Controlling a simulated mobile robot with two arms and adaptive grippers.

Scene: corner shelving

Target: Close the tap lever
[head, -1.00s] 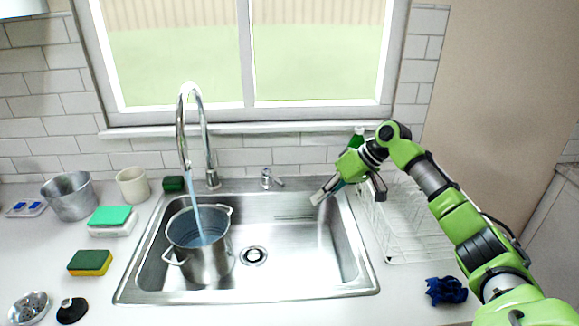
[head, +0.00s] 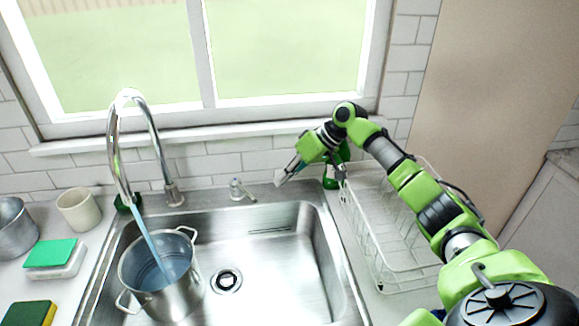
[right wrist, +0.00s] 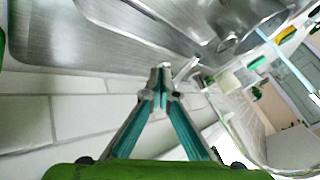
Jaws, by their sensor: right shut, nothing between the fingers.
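The tap lever (head: 240,190) is a small chrome handle on the sink's back deck, right of the tall curved faucet (head: 165,160). Blue water (head: 155,250) runs from the faucet into a metal pot (head: 181,293) in the sink. My right gripper (head: 280,179) is shut and empty, to the right of the lever and a little higher in the head view, with a gap between them. In the right wrist view, its teal-sided fingers (right wrist: 160,97) meet, and a small metal piece, probably the lever (right wrist: 165,71), shows just beyond the tips. My left gripper is out of view.
A white wire dish rack (head: 385,255) stands right of the sink (head: 270,265), under my right arm. A green bottle (head: 331,178) is behind the gripper. A cup (head: 78,210), a metal bucket (head: 14,230) and sponges (head: 50,253) are on the left counter. The tiled wall is close behind.

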